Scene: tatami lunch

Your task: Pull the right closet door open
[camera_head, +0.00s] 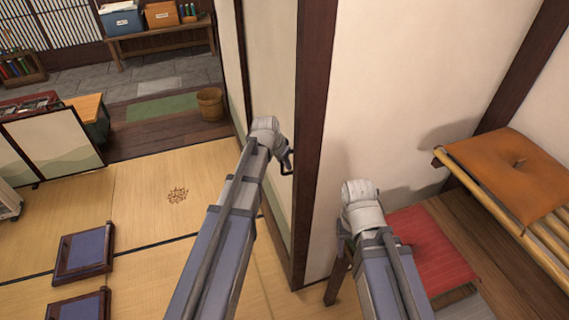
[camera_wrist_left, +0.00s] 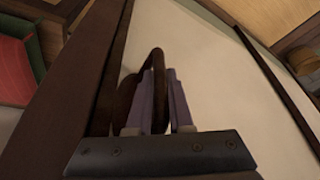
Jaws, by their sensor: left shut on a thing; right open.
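The closet door is a pale sliding panel (camera_head: 282,70) with a dark frame, at the centre of the head view beside a dark post (camera_head: 316,120). Its pale face (camera_wrist_left: 200,60) fills the middle of the left wrist view. My left gripper (camera_head: 287,160) is at the panel. In the left wrist view its fingers (camera_wrist_left: 160,95) are shut on a dark looped handle (camera_wrist_left: 157,55) near the panel's dark edge. My right gripper (camera_head: 343,238) is right of the post, in front of the pale wall; its fingers are mostly hidden by its arm.
A red cushion (camera_head: 430,245) and a rack with an orange cushion (camera_head: 515,170) stand at the right. Tatami floor (camera_head: 145,210) left of the panel is mostly clear.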

